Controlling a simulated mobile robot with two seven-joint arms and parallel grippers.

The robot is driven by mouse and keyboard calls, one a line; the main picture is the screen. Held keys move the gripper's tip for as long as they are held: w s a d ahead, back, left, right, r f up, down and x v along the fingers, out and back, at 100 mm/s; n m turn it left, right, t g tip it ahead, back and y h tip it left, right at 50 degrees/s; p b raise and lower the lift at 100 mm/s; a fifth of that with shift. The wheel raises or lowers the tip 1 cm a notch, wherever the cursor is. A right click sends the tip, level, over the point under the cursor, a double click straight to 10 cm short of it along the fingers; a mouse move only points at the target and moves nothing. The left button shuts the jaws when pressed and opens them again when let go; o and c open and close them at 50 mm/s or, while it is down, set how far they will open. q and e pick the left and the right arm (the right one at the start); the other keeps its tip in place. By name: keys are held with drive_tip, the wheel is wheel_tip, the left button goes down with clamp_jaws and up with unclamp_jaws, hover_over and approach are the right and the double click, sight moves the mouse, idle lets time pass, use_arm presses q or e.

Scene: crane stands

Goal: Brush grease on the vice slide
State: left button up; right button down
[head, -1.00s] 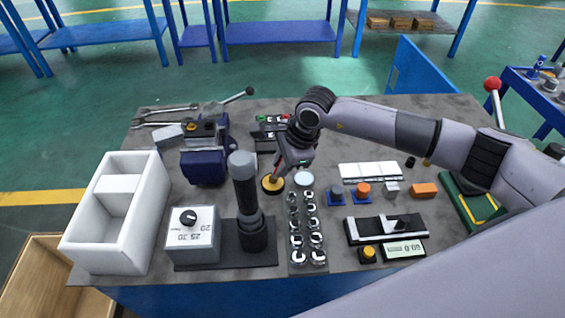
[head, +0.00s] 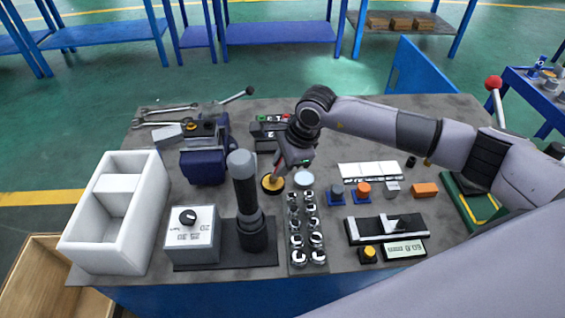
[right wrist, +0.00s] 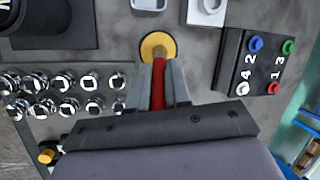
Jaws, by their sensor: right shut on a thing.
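The blue vice (head: 204,166) stands at the back left of the bench, with metal parts around it; I cannot pick out its slide surface clearly. A round, shallow yellow tin (head: 272,184) sits to the right of the vice. My right gripper (head: 282,168) is above the tin, pointing down. In the right wrist view the gripper (right wrist: 160,90) is shut on a red-handled brush (right wrist: 158,85). The brush's lower end meets the yellow tin (right wrist: 158,46) in that view; its bristles are hidden. My left gripper is not in view.
A white open box (head: 115,240) stands at the left. A dark grey upright cylinder (head: 246,200) stands between box and sockets. Several sockets (head: 307,230) stand in a rack right of it. A block with coloured, numbered knobs (right wrist: 255,70) is near my right gripper.

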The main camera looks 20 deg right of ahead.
idle(0.6)
drive_tip(key=shift+r+p, duration=1.9)
drive_tip(key=shift+r, duration=1.55)
